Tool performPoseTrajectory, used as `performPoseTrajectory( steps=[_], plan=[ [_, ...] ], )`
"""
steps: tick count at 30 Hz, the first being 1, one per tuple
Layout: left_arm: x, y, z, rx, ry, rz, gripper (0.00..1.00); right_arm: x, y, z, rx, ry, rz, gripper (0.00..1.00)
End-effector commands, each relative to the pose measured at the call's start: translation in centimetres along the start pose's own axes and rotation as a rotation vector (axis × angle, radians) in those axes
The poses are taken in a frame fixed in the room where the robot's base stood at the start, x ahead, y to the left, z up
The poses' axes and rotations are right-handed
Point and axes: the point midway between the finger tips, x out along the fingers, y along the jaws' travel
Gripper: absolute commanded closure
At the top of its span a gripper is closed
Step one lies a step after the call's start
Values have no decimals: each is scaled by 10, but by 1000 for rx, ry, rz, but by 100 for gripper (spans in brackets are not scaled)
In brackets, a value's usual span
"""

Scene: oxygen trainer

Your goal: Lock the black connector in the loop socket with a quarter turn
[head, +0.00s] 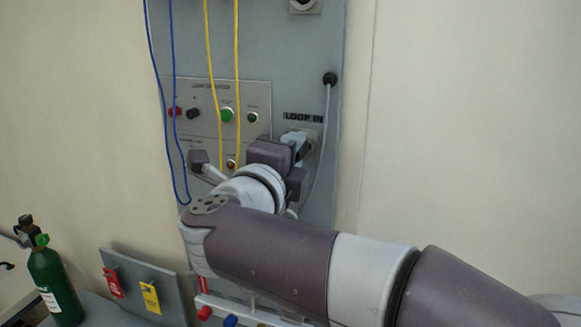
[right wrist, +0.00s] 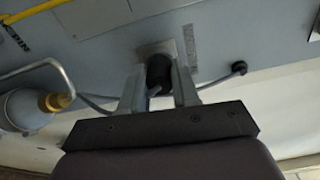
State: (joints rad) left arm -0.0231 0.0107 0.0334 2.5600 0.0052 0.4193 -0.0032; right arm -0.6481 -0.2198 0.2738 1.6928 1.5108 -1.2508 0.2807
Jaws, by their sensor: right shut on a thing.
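The black connector (right wrist: 158,76) shows in the right wrist view, with its front end up against the pale plate of the loop socket (right wrist: 152,47). My right gripper (right wrist: 160,82) is shut on the connector, one finger on each side. In the head view the right gripper (head: 298,143) is at the panel just under the LOOP IN label (head: 303,118), and it hides the connector and most of the socket there. How far the connector is turned cannot be told. My left gripper is not in view.
A grey cable (head: 326,115) hangs from a black grommet (head: 330,79) beside the socket. Yellow cords (head: 237,60) and blue cords (head: 158,80) hang before the control plate (head: 197,95). A green cylinder (head: 54,285) and a board with red and yellow tags (head: 150,298) stand lower left.

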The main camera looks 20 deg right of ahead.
Motion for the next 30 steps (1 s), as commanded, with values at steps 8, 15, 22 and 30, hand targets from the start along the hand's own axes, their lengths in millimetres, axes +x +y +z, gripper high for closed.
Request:
performPoseTrajectory(
  steps=[8, 15, 22, 30],
  plan=[
    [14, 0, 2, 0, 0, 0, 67, 0, 0, 0, 90, 1, 1, 40],
    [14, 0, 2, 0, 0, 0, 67, -1, 0, 0, 89, 0, 1, 40],
    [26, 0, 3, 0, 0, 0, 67, -36, 3, 1, 91, -6, 1, 40],
    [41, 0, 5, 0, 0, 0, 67, -105, 2, 0, 91, -6, 2, 40]
  ],
)
